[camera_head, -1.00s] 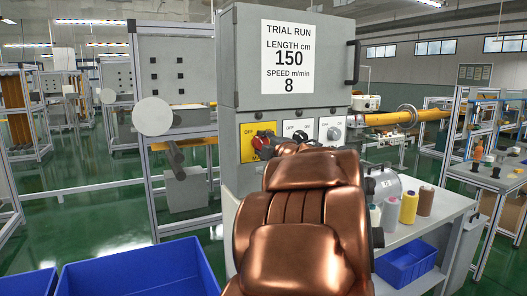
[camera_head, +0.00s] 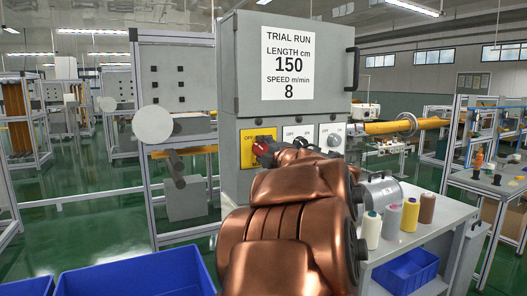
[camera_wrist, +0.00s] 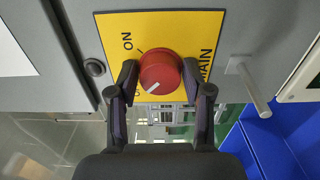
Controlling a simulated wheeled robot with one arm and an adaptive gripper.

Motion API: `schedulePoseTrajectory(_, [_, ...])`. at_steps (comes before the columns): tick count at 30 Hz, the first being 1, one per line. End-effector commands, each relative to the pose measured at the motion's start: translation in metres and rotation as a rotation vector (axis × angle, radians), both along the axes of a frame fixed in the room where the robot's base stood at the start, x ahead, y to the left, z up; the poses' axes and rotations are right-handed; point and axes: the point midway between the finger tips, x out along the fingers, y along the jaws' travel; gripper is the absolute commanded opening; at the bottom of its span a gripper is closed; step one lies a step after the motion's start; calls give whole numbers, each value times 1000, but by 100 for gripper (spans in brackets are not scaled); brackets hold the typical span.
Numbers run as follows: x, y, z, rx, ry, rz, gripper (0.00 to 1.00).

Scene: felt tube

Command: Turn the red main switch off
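The red main switch (camera_wrist: 160,72) is a round knob on a yellow plate (camera_wrist: 118,25) marked ON and MAIN. In the wrist view its white pointer mark faces down and slightly left, toward a label partly hidden by a finger, and away from ON. My gripper (camera_wrist: 160,76) has one dark finger on each side of the knob; both fingertips seem to touch its rim. In the head view the red switch (camera_head: 259,147) shows at the left of my gripper (camera_head: 266,152), with my copper arm covering the lower panel.
Two white plates with knobs (camera_head: 331,138) sit right of the yellow plate on the grey cabinet (camera_head: 232,60). A bar handle (camera_wrist: 250,88) sticks out close to the right finger. A table (camera_head: 440,206) holds several thread spools. Blue bins (camera_head: 130,272) stand low left.

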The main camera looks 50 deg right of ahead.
Motion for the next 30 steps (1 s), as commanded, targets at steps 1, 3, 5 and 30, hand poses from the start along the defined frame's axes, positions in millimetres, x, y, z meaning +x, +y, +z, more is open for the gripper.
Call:
schedulePoseTrajectory(1, [0, 0, 0, 0, 0, 0, 58])
schedulePoseTrajectory(3, [0, 0, 0, 1, 0, 0, 66])
schedulePoseTrajectory(5, [0, 0, 0, 1, 0, 0, 68])
schedulePoseTrajectory(30, [-67, 22, 1, 0, -1, -5, 68])
